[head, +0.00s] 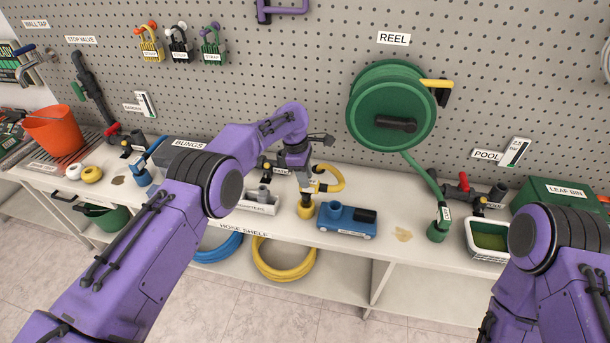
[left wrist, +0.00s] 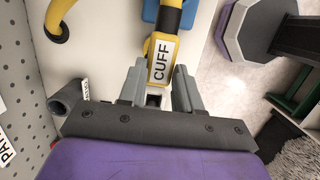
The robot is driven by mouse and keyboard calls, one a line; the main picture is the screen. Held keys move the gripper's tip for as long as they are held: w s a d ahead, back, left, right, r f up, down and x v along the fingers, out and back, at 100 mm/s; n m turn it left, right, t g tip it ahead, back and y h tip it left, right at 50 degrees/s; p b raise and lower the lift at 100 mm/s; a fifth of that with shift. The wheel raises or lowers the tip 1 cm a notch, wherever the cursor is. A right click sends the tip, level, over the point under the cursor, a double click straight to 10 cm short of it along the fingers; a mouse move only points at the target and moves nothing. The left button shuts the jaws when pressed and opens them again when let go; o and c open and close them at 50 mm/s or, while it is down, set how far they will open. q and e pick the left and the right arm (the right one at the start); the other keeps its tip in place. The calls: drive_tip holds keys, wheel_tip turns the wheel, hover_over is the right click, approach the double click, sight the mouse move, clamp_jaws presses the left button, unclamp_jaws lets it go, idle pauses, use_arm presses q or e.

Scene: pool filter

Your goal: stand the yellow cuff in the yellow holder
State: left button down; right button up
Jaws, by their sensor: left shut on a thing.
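The yellow cuff (left wrist: 163,58), with a white CUFF label, is between the fingers of my left gripper (left wrist: 161,88) in the left wrist view. My left gripper (head: 305,185) is shut on it and points down over the shelf in the head view. A yellow piece (head: 306,211) shows right below the fingers, low at the shelf's front. I cannot tell there where the cuff ends and the yellow holder begins, or whether the cuff is seated. My right gripper is not in view; only my right arm shows.
A blue wheeled unit (head: 347,219) stands just right of my left gripper. A yellow hose end (head: 330,184) curves behind it. A grey-white tray (head: 259,204) is on the left. The shelf is clear around the tan stain (head: 402,235).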

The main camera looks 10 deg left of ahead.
use_arm(q)
drive_tip(key=shift+a+b+x, duration=0.2)
drive_tip(key=shift+b+x, duration=0.6)
drive_tip(key=shift+x, duration=0.1)
drive_tip(key=shift+a+b+x, duration=0.15)
drive_tip(key=shift+b+x, duration=0.6)
drive_tip(key=shift+x, duration=0.1)
drive_tip(key=shift+a+b+x, duration=0.2)
drive_tip(key=shift+b+x, duration=0.6)
drive_tip(key=shift+x, duration=0.1)
drive_tip(key=c, duration=0.7)
unclamp_jaws()
drive_tip(key=p+v, duration=0.4)
drive_tip(key=v, duration=0.1)
drive_tip(key=shift+r, duration=0.1)
